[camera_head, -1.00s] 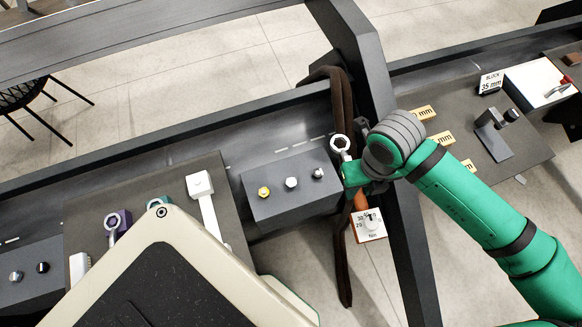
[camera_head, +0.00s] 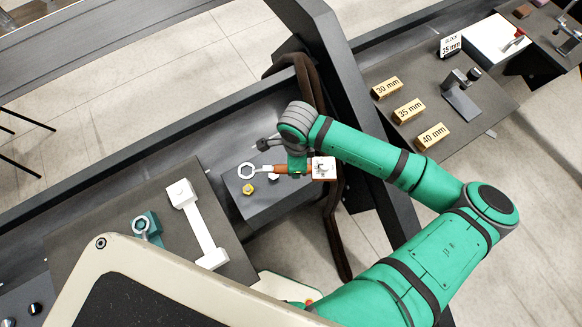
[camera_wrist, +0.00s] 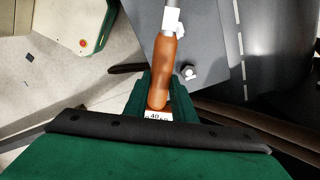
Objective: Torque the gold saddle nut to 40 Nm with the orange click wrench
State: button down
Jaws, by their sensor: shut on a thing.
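My gripper (camera_head: 296,169) is shut on the orange handle of the click wrench (camera_head: 280,169), and its green fingers flank the handle in the wrist view (camera_wrist: 160,100). The wrench lies sideways over the dark saddle block (camera_head: 262,208), its pale ring head pointing left. The gold nut (camera_head: 248,188) stands on the block; in the head view the ring shows just above it, apart from it. A silver nut (camera_head: 273,176) is partly covered by the wrench; one also shows beside the handle in the wrist view (camera_wrist: 190,72). The wrench's white end scale shows 40 (camera_wrist: 155,115).
A white bar tool (camera_head: 200,228) and a teal ring tool (camera_head: 147,228) are on the left panel. Gold blocks marked 30, 35 and 40 mm (camera_head: 432,136) lie on the right panel. A dark post (camera_head: 345,85) and a brown hanging strap (camera_head: 332,230) stand close behind my gripper.

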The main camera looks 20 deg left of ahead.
jog(key=shift+s+a+f+n, duration=0.1)
jog(key=shift+a+f+n, duration=0.25)
jog(key=shift+f+n, duration=0.3)
jog(key=shift+a+f+n, duration=0.3)
jog(key=shift+f+n, duration=0.3)
jog(key=shift+n, duration=0.05)
jog(key=shift+f, duration=2.75)
jog(key=shift+f, duration=1.05)
jog(key=shift+s+d+m, duration=0.45)
jog(key=shift+s+m, duration=0.35)
jog(key=shift+s, duration=0.1)
jog(key=shift+s+d+m, duration=0.4)
jog(key=shift+s+m, duration=0.4)
jog(key=shift+s, duration=0.05)
dwell(1.2)
